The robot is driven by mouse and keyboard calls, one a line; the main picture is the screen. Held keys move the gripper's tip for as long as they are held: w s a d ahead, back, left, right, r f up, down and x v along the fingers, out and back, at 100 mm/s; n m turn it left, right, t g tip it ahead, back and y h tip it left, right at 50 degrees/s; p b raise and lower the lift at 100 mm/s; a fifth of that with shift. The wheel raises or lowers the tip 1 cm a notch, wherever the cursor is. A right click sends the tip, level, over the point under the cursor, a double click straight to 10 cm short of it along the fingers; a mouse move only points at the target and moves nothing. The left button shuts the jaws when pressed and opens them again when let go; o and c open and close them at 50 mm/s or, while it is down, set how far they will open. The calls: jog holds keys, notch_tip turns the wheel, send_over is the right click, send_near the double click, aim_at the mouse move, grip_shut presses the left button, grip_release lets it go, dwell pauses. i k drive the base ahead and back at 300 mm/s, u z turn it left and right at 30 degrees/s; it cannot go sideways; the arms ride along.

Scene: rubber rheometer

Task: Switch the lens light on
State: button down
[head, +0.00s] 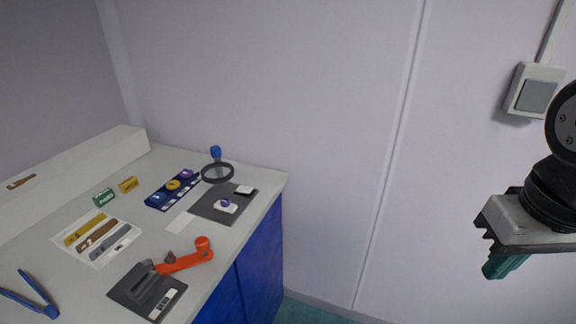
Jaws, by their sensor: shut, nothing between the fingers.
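A round dark-rimmed lens (217,173) stands at the back right of the grey worktop, with a blue knob (215,152) just behind it. Its ring shows no clear glow; I cannot tell whether its light is on. In front of it a dark mat (207,208) carries a white piece with a purple top (226,205) and a small black-and-white block (244,190). I cannot make out which part is the light's switch. My gripper (492,270) is at the right edge, shut and empty, apart from the worktop and well to the right of the lens.
A grey wall switch (535,95) is on the wall above my gripper. Space between worktop and gripper is clear.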

aim_at(242, 189)
jog(key=u, duration=0.05)
jog(key=i, duration=1.05)
jog(key=u, duration=0.55)
